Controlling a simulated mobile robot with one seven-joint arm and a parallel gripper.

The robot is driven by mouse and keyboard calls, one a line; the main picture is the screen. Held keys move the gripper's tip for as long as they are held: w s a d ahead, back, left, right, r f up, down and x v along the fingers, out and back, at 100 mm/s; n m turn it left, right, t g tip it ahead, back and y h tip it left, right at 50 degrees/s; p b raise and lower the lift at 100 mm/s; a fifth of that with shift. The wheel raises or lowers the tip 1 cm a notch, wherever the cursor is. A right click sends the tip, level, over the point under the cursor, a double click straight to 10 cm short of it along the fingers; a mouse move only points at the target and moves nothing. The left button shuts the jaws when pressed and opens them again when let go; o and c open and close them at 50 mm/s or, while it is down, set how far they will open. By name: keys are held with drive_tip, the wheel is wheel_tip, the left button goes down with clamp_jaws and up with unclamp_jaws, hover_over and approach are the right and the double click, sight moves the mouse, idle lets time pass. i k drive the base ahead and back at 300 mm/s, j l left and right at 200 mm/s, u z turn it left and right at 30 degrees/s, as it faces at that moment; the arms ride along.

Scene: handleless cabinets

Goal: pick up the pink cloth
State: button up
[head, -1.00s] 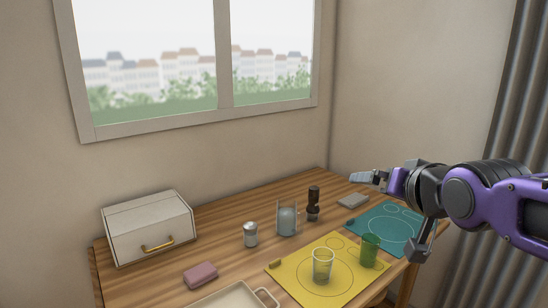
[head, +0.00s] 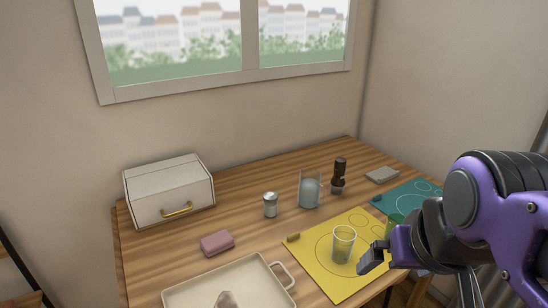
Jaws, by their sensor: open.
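The pink cloth (head: 217,243) is a small folded block. It lies on the wooden table at the left, between the white box and the beige tray. My gripper (head: 371,260) is at the right, in front of the yellow mat and close to the clear glass in the picture. It is well to the right of the cloth. It is open, and I see nothing held in it. My purple arm hides part of the green glass and the teal mat.
A clear glass (head: 343,245) stands on the yellow mat (head: 322,284). A green glass (head: 394,224) is partly hidden. A shaker (head: 270,205), a glass jar (head: 309,193) and a dark grinder (head: 338,175) stand behind. A beige tray (head: 190,296) lies in front; a white box (head: 168,192) stands behind.

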sight(212, 245)
drive_tip(key=k+u, duration=0.15)
drive_tip(key=u, duration=0.55)
